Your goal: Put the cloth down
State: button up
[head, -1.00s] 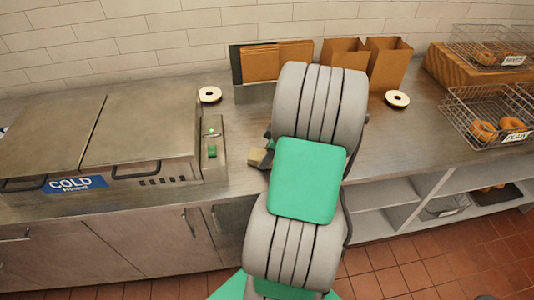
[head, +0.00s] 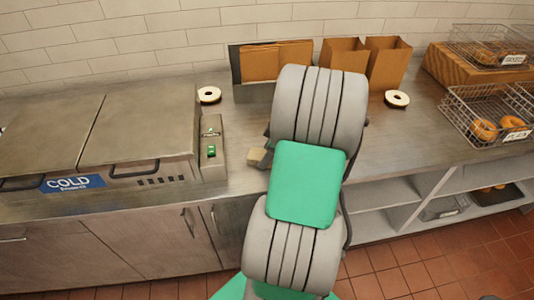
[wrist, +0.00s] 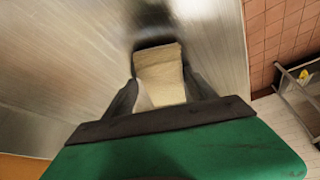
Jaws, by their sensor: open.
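The cloth (wrist: 160,75) is a pale cream folded piece. In the wrist view it lies between the two dark fingers of my gripper (wrist: 161,96), at the steel counter surface. The fingers are open, one on each side of it; whether either touches it I cannot tell. In the head view a small corner of the cloth (head: 257,157) shows left of my arm, over the steel counter (head: 245,125). My arm hides most of the gripper and the rest of the cloth there.
A steel cold unit (head: 140,130) with lids stands at left. Brown paper bags (head: 386,62) and a holder (head: 275,62) stand at the wall. A bagel basket (head: 490,120) is at right.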

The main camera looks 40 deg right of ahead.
jog(key=v, duration=1.2)
jog(key=w+a+r+m+g, duration=0.1)
jog(key=w+a, duration=0.2)
jog(key=a, duration=0.5)
jog(key=w+a+r+m, duration=0.1)
jog(key=w+a, duration=0.1)
jog(key=a, duration=0.6)
jog(key=s+a+m+h, duration=0.1)
jog(key=s+a+m, duration=0.1)
jog(key=a, duration=0.5)
jog(key=s+a+f+m+h, duration=0.1)
jog(key=s+a+m, duration=0.1)
jog(key=a, duration=0.5)
jog(key=shift+s+a+m+t, duration=0.3)
jog(key=shift+s+a+t, duration=0.1)
jog(key=shift+s, duration=0.35)
jog(key=shift+c, duration=0.2)
